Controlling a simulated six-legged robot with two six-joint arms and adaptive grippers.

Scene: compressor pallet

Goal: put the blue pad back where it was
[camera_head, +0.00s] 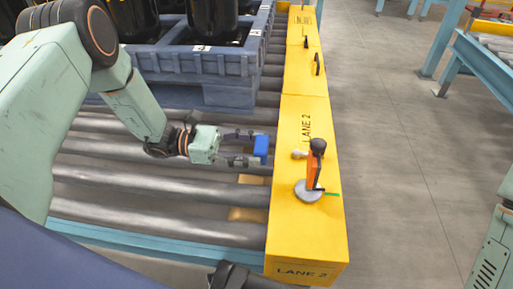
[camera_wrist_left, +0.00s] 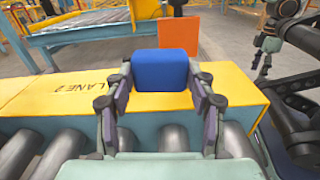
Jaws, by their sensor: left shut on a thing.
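The blue pad (camera_head: 261,146) is a small blue block held at the tips of my left gripper (camera_head: 250,148). The gripper is shut on it above the rollers, just left of the yellow LANE 2 beam (camera_head: 302,240). In the left wrist view the pad (camera_wrist_left: 160,70) sits between the two fingers (camera_wrist_left: 160,88), with the yellow beam (camera_wrist_left: 50,98) behind and below it. An orange plate (camera_head: 314,170) stands upright on the beam, right of the pad; in the wrist view it is partly hidden behind the pad (camera_wrist_left: 181,40).
A round grey base (camera_head: 308,191) and a dark knob (camera_head: 318,145) are at the orange plate. Grey rollers (camera_head: 150,189) lie under my left arm. A blue pallet (camera_head: 200,65) with black cylinders stands at the back. Open floor (camera_head: 390,160) lies right of the beam.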

